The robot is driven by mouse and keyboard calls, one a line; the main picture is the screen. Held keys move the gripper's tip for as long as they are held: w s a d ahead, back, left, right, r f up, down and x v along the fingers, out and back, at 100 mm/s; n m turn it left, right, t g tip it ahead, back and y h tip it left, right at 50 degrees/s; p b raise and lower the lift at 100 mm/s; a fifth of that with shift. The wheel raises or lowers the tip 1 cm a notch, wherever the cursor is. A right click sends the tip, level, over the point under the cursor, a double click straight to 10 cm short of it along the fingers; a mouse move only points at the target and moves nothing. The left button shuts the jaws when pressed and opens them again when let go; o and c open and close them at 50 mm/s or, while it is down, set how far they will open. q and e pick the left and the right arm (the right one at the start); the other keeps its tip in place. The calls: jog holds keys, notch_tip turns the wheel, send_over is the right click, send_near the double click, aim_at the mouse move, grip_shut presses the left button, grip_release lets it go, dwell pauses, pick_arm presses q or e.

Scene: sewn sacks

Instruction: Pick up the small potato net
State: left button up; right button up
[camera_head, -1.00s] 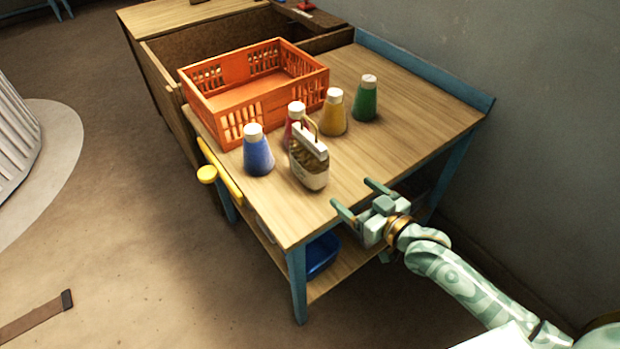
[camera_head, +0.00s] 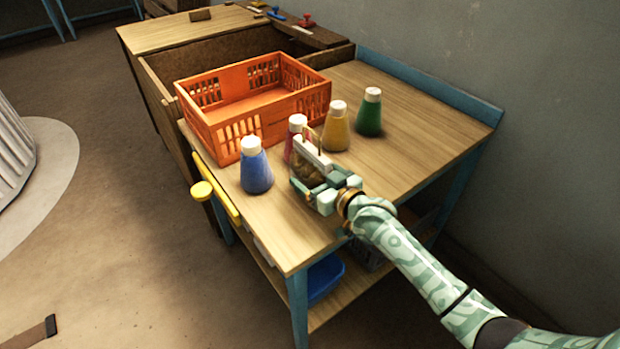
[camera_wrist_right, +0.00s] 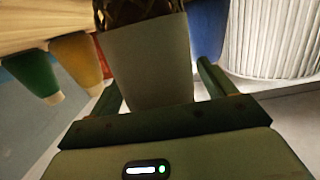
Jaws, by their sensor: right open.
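The small potato net (camera_head: 313,152), a little brown mesh sack with a pale label band and a loop on top, stands on the wooden table near the bottles. My right gripper (camera_head: 313,186) is at the net's near side and hides its lower part. In the right wrist view the net's pale band (camera_wrist_right: 148,60) lies between the two fingers of the open right gripper (camera_wrist_right: 160,84), with dark mesh beyond it. I cannot tell whether the fingers touch it. My left gripper is not in view.
A blue bottle (camera_head: 256,170) stands left of the net, a red bottle (camera_head: 290,150) close behind it, and yellow (camera_head: 336,132) and green (camera_head: 369,117) bottles to the right. An orange crate (camera_head: 236,132) stands behind. The table's right part (camera_head: 430,130) is clear.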

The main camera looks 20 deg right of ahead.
jog(key=shift+w+r, duration=0.1)
jog(key=shift+c, duration=0.5)
jog(key=c, duration=1.5)
jog(key=shift+r, duration=0.2)
